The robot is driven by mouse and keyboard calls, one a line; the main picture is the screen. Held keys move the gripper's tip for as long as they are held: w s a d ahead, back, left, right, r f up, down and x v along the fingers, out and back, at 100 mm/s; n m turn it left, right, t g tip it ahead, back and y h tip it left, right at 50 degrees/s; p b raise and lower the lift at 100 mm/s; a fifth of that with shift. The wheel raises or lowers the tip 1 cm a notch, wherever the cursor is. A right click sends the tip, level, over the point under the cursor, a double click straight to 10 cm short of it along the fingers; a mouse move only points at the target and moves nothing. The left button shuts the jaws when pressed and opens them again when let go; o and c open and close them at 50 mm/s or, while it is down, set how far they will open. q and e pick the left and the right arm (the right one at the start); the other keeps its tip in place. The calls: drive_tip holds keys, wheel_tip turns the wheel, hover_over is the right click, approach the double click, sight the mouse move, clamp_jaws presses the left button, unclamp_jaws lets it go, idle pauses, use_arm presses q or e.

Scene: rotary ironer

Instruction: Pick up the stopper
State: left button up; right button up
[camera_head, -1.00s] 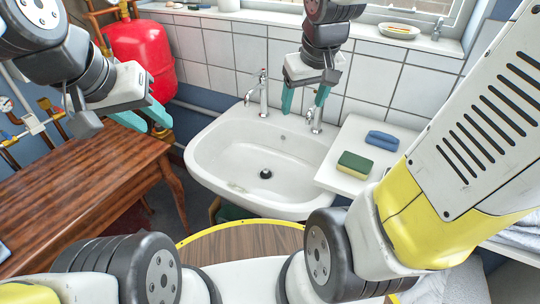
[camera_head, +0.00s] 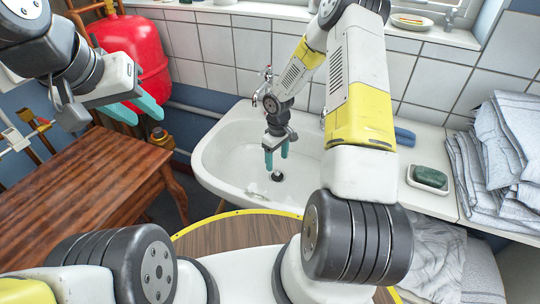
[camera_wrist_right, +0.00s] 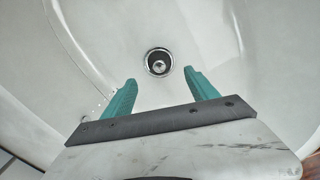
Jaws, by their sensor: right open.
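The stopper (camera_head: 277,177) is a small dark round piece with a pale knob, at the drain in the bottom of the white sink (camera_head: 216,158). In the right wrist view, the stopper (camera_wrist_right: 158,63) sits inside a metal ring, just beyond the fingertips and roughly midway between them. My right gripper (camera_head: 276,161) points down into the basin above the stopper; its teal fingers (camera_wrist_right: 160,80) are apart with nothing between them. My left gripper (camera_head: 147,118) is open and empty, above the right end of the wooden table.
The wooden table (camera_head: 90,190) stands left of the sink. A red tank (camera_head: 133,48) is behind it. A tap (camera_head: 264,82) stands at the sink's back rim. A green soap in a dish (camera_head: 430,177), a blue sponge (camera_head: 404,136) and folded towels (camera_head: 495,150) lie on the right.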

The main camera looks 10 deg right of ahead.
sight(278, 171)
wheel_tip(278, 171, down, 7)
drive_tip(key=shift+s+d+f, duration=0.1)
drive_tip(key=shift+s, duration=0.05)
drive_tip(key=c, duration=1.5)
